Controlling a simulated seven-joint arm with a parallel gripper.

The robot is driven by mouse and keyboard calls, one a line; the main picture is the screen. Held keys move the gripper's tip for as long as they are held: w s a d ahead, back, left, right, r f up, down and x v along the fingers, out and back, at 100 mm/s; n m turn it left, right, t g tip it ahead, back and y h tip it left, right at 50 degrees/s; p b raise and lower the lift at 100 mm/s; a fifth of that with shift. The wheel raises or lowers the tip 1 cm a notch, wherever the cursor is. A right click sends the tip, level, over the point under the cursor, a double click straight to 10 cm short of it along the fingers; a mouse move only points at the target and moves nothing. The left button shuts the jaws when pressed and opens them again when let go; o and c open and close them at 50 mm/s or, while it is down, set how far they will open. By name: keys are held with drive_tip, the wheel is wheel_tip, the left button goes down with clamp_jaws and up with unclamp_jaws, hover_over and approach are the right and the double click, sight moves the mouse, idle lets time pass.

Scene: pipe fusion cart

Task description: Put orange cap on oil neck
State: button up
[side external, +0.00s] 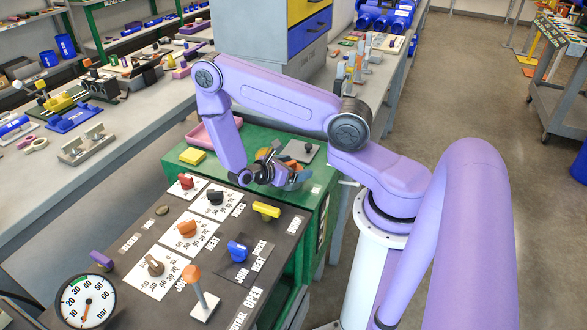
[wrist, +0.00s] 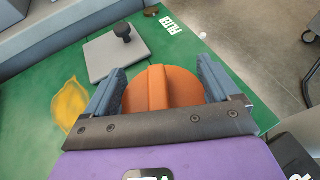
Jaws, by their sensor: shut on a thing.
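My gripper (wrist: 163,88) is shut on the orange cap (wrist: 162,92), a round cap with a raised bar across its top, held between two blue-grey fingers. In the side view my gripper (side external: 290,174) is low over the green top, and only a little of the orange cap (side external: 294,165) shows between its parts. I cannot make out the oil neck in either view; the cap and gripper cover the surface beneath them. I cannot tell whether the cap touches anything below.
A grey plate with a black knob (wrist: 108,52) lies on the green top (wrist: 45,60) beyond the gripper, near a FILTER label (wrist: 172,25). A yellow thing (wrist: 70,103) is left of the fingers. The dark control panel (side external: 155,210) with several knobs stands in front.

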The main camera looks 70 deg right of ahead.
drive_tip(key=shift+f, duration=0.25)
drive_tip(key=shift+f, duration=0.25)
drive_tip(key=o, duration=0.8)
drive_tip(key=shift+r, duration=0.15)
